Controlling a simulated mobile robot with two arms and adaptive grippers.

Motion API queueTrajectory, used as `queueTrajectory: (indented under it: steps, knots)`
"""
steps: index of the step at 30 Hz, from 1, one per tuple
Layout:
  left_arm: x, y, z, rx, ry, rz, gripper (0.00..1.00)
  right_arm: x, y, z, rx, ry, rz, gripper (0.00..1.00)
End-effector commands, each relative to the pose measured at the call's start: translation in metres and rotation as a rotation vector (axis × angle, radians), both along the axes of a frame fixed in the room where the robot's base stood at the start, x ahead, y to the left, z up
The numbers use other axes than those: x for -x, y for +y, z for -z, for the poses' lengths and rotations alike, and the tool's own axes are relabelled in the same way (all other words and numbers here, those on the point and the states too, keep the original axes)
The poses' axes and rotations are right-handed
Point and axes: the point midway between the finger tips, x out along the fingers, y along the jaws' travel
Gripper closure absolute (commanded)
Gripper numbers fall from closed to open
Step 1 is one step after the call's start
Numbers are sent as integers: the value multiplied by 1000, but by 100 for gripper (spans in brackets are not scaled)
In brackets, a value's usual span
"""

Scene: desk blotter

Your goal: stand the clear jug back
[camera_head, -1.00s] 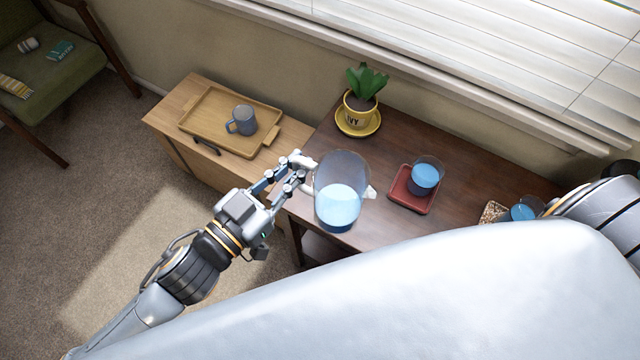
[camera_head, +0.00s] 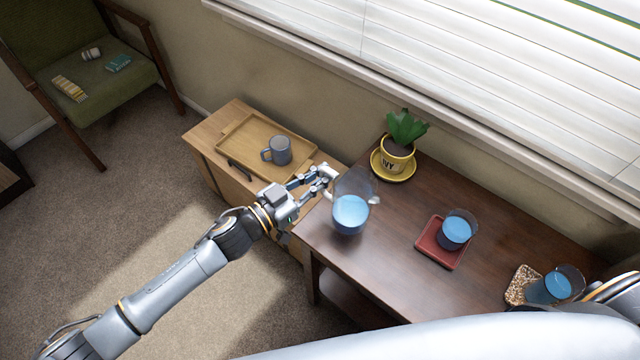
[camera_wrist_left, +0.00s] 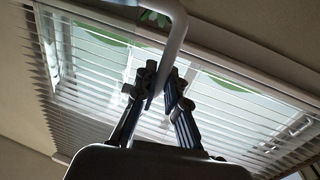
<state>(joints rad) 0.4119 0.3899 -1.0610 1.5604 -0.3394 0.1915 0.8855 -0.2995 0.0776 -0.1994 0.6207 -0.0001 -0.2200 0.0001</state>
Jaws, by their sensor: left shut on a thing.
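The clear jug (camera_head: 351,213), part full of blue liquid, is at the left end of the dark desk in the head view. It looks about upright; I cannot tell whether its base touches the desk top. My left gripper (camera_head: 326,180) is shut on the jug's handle, on the jug's left side. In the left wrist view the pale handle (camera_wrist_left: 175,45) runs between the fingers (camera_wrist_left: 161,88); the jug's body is hardly discernible there. My right gripper is not in view; only part of that arm shows at the right edge.
A glass of blue liquid (camera_head: 455,230) stands on a red tray (camera_head: 437,255). Another glass (camera_head: 548,289) is by a speckled coaster (camera_head: 523,283). A potted plant (camera_head: 397,155) is at the back. A grey mug (camera_head: 279,150) is on a wooden tray (camera_head: 238,133). The desk's middle is bare.

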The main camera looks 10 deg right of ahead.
Motion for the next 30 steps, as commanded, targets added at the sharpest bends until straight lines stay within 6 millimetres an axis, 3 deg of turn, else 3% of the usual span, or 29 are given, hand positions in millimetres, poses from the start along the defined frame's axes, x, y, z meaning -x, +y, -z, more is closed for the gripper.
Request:
queueTrajectory:
  steps: [9, 22, 23, 26, 30]
  knots:
    - [-6, -1, 34, 4, 1, 0, 100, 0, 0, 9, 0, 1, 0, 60]
    - [-6, -1, 40, 3, -1, 1, 100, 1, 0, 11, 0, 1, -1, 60]
    - [-6, -1, 41, 0, 0, 0, 87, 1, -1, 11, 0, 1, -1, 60]
    - [-6, -1, 40, 0, 0, 0, 66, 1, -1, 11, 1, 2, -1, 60]
    - [-5, -1, 40, 0, 0, 0, 66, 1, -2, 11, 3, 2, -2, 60]
